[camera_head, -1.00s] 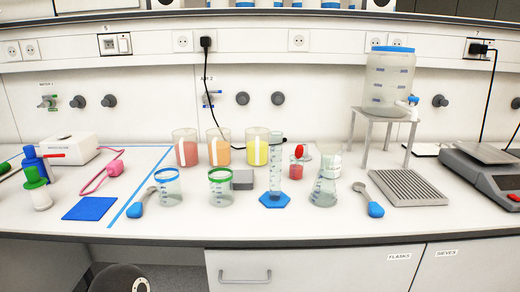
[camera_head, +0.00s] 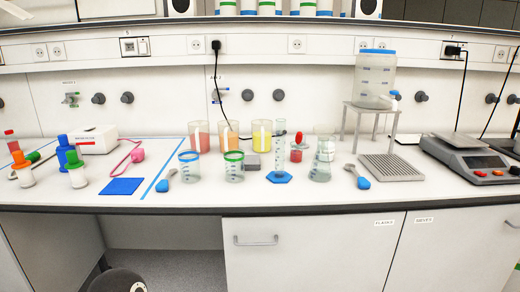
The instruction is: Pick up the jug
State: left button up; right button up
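No single thing is marked as the jug. Three clear beakers or jugs stand in a row at the middle back of the bench: one with red liquid (camera_head: 199,138), one with orange liquid (camera_head: 229,138) and one with yellow liquid (camera_head: 261,137). A large translucent container with a blue lid and a tap (camera_head: 375,78) stands on a metal stand (camera_head: 372,108) at the right. Two smaller clear beakers stand in front, one with a blue rim (camera_head: 189,166) and one with a green rim (camera_head: 234,168). Neither of my grippers is in view.
A measuring cylinder on a blue base (camera_head: 279,177), a flask (camera_head: 321,165) and two blue-handled spoons (camera_head: 357,177) stand or lie nearby. A ridged tray (camera_head: 391,168) and a scale (camera_head: 474,160) are right. A blue mat (camera_head: 122,186) and bottles (camera_head: 64,153) are left. The front strip is clear.

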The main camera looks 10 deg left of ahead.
aim_at(262, 128)
jog(key=u, duration=0.05)
jog(key=k, duration=0.75)
jog(key=z, duration=0.6)
jog(key=i, duration=1.85)
jog(key=u, duration=0.55)
